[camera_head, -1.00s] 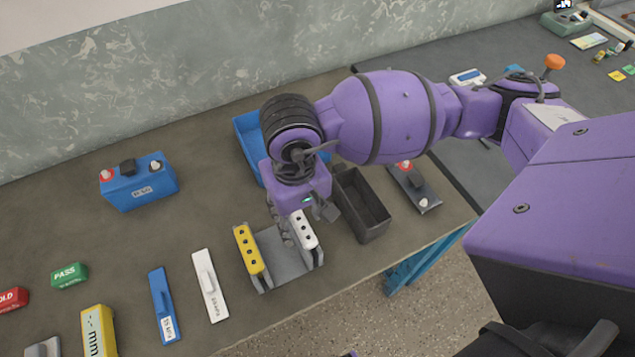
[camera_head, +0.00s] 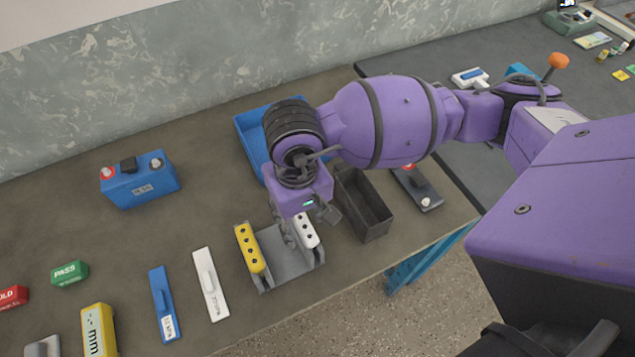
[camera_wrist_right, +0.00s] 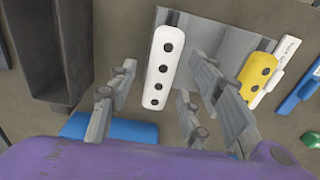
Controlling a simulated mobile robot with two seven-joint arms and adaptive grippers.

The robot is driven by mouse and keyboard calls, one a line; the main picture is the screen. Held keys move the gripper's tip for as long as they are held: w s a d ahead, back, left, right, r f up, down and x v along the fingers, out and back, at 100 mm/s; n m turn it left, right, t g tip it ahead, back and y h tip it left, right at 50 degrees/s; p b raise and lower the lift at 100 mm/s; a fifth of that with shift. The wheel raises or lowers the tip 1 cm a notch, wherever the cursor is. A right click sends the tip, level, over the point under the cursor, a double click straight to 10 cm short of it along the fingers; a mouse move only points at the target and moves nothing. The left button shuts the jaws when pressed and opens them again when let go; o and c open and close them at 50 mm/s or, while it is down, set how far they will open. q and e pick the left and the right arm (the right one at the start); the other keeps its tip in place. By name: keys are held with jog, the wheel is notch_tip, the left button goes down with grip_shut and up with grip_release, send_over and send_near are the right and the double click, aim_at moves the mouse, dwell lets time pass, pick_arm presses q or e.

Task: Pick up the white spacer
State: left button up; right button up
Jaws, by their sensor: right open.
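The white spacer (camera_head: 307,233) is a long white block with a row of dark holes. It stands at the right side of a grey holder (camera_head: 287,268), opposite a yellow block with holes (camera_head: 249,247). My right gripper (camera_head: 291,238) points down over the holder at the white spacer, and its palm hides the spacer's far end. In the right wrist view the white spacer (camera_wrist_right: 164,62) shows between the open fingers of my right gripper (camera_wrist_right: 163,75). No grip on it shows. My left gripper is not in view.
A dark open bin (camera_head: 364,204) stands close right of the holder. A blue bin (camera_head: 247,138) is behind my right wrist. A white plate with a handle (camera_head: 210,284) and a blue one (camera_head: 163,304) lie to the left. A blue battery (camera_head: 140,184) stands further back.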

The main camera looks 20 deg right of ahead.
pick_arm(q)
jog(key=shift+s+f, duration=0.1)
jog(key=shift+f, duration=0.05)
pick_arm(e)
jog(key=shift+w, duration=0.1)
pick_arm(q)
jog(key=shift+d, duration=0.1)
pick_arm(e)
grip_shut()
dwell(0.3)
jog(key=shift+r, duration=0.15)
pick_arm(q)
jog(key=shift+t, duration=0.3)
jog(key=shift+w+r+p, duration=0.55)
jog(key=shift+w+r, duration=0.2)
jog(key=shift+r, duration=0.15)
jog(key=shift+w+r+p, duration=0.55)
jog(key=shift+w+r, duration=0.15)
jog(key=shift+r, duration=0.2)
pick_arm(e)
notch_tip(320, 180, up, 18)
jog(key=shift+f, duration=0.25)
